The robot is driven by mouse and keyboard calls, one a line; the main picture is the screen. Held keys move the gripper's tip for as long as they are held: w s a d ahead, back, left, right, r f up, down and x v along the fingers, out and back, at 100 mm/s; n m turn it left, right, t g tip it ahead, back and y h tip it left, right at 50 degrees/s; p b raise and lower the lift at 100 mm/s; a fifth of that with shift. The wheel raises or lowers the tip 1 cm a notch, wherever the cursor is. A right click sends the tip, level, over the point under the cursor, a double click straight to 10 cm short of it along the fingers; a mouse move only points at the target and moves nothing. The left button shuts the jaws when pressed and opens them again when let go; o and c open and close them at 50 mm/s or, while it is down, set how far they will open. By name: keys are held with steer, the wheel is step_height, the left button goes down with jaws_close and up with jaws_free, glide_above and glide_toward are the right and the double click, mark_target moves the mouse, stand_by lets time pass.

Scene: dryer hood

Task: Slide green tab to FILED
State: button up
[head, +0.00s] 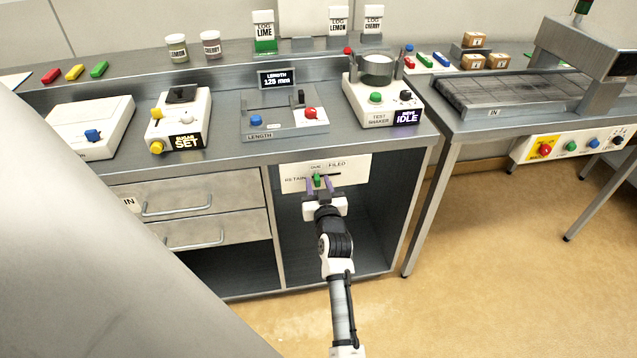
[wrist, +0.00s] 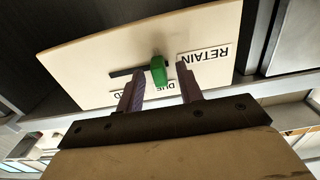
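The green tab (head: 317,180) sits in a dark horizontal slot on a cream panel (head: 352,171) under the counter. In the head view it is below the DUE label, with RETAIN to its left and FILED to the upper right. The slot runs on from the tab toward the FILED side. My gripper (head: 319,185) is open in front of the panel, its purple fingers on either side of the tab. In the wrist view, turned upside down, the green tab (wrist: 159,70) shows between the fingers with gaps both sides. FILED is mostly hidden behind a finger there.
Drawers (head: 190,197) with bar handles are left of the panel. An open cabinet space (head: 350,240) lies below it. The counter above holds the sugar SET box (head: 180,118), the LENGTH fixture (head: 284,115) and the test shaker (head: 383,100). Open floor (head: 480,270) lies to the right.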

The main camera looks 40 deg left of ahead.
mark_target(339, 173)
jaws_close()
stand_by(0.3)
steer(key=shift+w+d+f+b, duration=0.3)
steer(key=shift+w+b, duration=0.1)
steer(key=shift+b, duration=0.5)
steer(key=w+d+b, duration=0.2)
steer(key=w+b, duration=0.1)
steer(key=b, duration=0.2)
steer(key=shift+d, duration=0.4)
steer(key=shift+w+d+r+b, duration=0.35)
steer(key=shift+w+d+b, duration=0.05)
steer(key=shift+w, duration=0.15)
jaws_free()
steer(key=shift+d, duration=0.1)
